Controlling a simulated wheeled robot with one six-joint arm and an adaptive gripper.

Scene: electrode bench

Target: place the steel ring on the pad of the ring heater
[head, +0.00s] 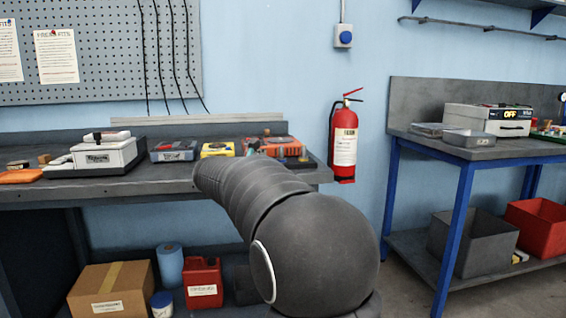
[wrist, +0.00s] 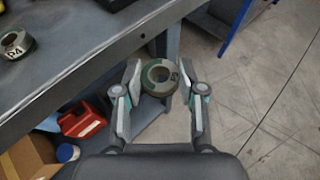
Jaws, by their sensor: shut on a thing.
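In the head view my arm hides the gripper and the ring.
Another ring (wrist: 15,45) with a label lies on the grey bench (wrist: 75,62) at left. The left bench (head: 120,187) carries several boxes and tools. The blue-legged right bench (head: 461,207) stands apart. A fire extinguisher (head: 344,140) hangs between them. A red canister (head: 203,282) is below.

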